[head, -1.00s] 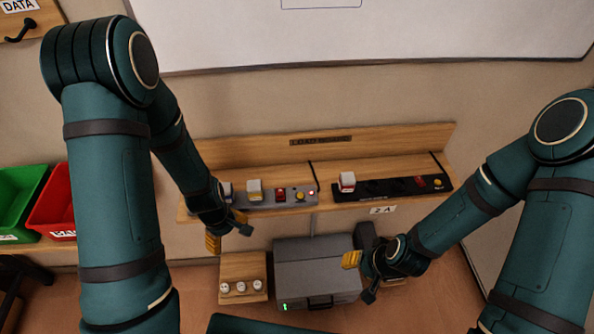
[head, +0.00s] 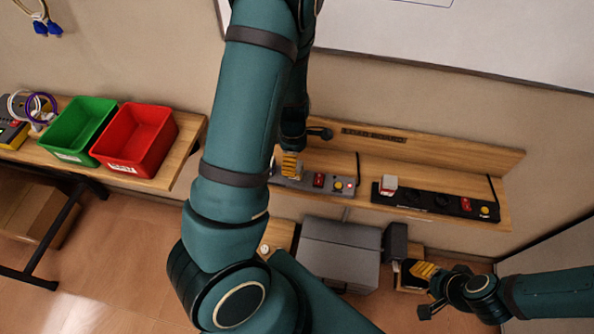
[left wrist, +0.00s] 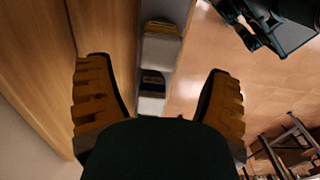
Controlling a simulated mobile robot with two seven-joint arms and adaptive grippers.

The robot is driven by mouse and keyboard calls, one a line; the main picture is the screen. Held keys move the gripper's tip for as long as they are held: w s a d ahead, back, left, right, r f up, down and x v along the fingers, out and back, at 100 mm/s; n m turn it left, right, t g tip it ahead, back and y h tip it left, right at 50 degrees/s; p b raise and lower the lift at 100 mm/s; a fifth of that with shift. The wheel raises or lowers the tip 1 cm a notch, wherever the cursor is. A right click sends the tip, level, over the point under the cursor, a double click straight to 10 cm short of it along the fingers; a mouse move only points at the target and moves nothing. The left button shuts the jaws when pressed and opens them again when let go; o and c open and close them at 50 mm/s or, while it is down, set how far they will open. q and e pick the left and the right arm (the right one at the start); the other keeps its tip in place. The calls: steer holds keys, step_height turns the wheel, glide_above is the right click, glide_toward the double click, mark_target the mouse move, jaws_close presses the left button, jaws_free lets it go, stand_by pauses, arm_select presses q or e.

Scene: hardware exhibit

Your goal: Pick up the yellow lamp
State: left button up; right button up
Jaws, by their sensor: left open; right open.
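A small whitish block with a yellow band, which looks like the yellow lamp (left wrist: 161,48), shows in the left wrist view on the grey strip. My left gripper (left wrist: 157,72) is open, with its two ridged fingers on either side of the strip; nothing is held. In the head view the left gripper's orange finger pad (head: 291,165) largely covers the lamp. A second whitish block with a dark band (left wrist: 152,92) sits beside it. My right gripper (head: 426,291) is open and empty, low at the right, away from the shelf.
The grey strip (head: 327,183) also has a red switch and a yellow button. A grey case (head: 338,255) stands below. Green (head: 77,130) and red bins (head: 135,139) are at left.

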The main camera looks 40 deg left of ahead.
arm_select(q)
steer(key=shift+w+d+f+b, duration=0.1)
steer(key=shift+f+b, duration=0.2)
steer(key=shift+f, duration=1.5)
steer(key=shift+w+d+f+b, duration=0.1)
steer(key=shift+f+b, duration=0.15)
steer(key=shift+f, duration=1.5)
steer(key=c, duration=1.3)
